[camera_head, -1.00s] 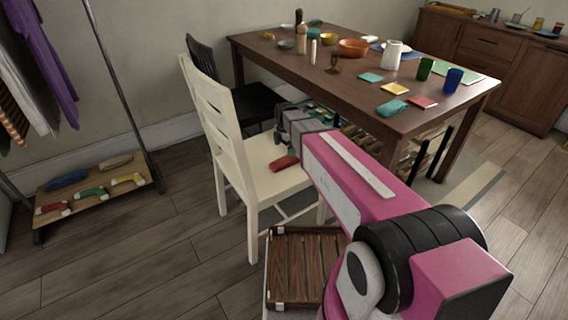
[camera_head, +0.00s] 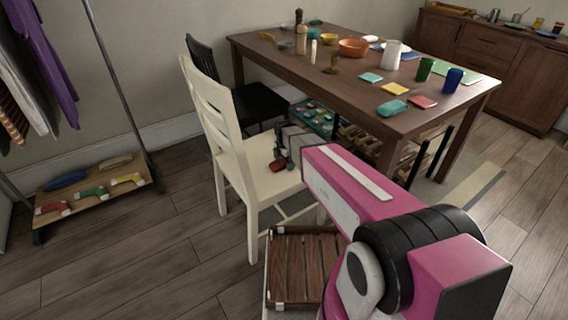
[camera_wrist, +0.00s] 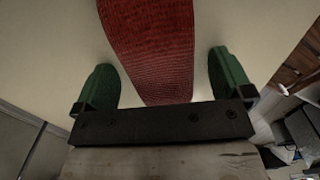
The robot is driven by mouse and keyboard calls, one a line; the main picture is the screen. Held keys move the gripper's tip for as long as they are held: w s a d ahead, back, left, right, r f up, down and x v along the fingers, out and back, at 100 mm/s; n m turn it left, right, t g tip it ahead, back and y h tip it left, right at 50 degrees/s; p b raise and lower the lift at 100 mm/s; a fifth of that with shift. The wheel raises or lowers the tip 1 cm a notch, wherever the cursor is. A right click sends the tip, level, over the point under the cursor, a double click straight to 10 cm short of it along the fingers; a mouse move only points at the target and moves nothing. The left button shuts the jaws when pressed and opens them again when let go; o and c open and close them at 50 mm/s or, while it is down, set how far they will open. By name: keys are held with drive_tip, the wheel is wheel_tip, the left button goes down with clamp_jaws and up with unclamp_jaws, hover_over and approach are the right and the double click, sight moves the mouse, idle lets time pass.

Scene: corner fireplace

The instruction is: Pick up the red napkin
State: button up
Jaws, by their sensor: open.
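The red napkin (camera_head: 277,167) lies on the seat of the cream chair (camera_head: 262,180), looking like a narrow, ribbed red strip. In the wrist view the napkin (camera_wrist: 150,45) runs from the top edge down between the two green fingers, close to the dark palm bar. My gripper (camera_wrist: 163,75) is open, with one finger on each side of the napkin and a gap on both sides. In the head view my gripper (camera_head: 282,155) is low over the seat at the napkin, hiding part of it. I cannot tell whether the fingers touch the seat.
The chair's slatted back (camera_head: 212,110) rises left of my gripper. The wooden table (camera_head: 345,92) stands behind and right, with bowls, cups and folded cloths, including a coral-red one (camera_head: 423,102). A green tray (camera_head: 315,118) sits beneath it. A black chair (camera_head: 255,103) is behind.

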drive_tip(key=c, duration=1)
drive_tip(key=shift+r, duration=0.2)
